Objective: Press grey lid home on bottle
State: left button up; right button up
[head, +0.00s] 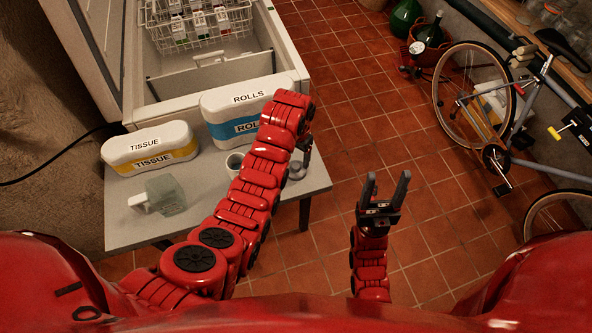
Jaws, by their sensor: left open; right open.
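A pale green, see-through bottle-like container (168,194) with a whitish part on its left side is on the grey table (125,236). A small grey round piece (296,171), perhaps the lid, is near the table's right edge, just below my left gripper (305,152). My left gripper is open and points down; the arm hides part of it, and I cannot tell whether it touches the round piece. My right gripper (385,190) is open and empty, fingers up, over the floor right of the table. No lid is clearly seen on the container.
A tissue pack (150,147) and a rolls pack (240,103) stand at the table's back. A small pale cup-like thing (234,163) is partly behind my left arm. An open chest (210,72) with a wire basket is behind. A bicycle (480,100) stands right; the tiled floor between is clear.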

aim_at(297, 165)
pick_arm(q)
jog(key=shift+w+f+p, duration=0.1)
jog(key=shift+f+p, duration=0.4)
jog(key=shift+p, duration=0.15)
jog(key=shift+w+f+p, duration=0.2)
jog(key=shift+f+p, duration=0.3)
jog(key=shift+f, duration=0.2)
jog(key=shift+a+f, duration=0.1)
jog(key=shift+f, duration=1.2)
grip_shut()
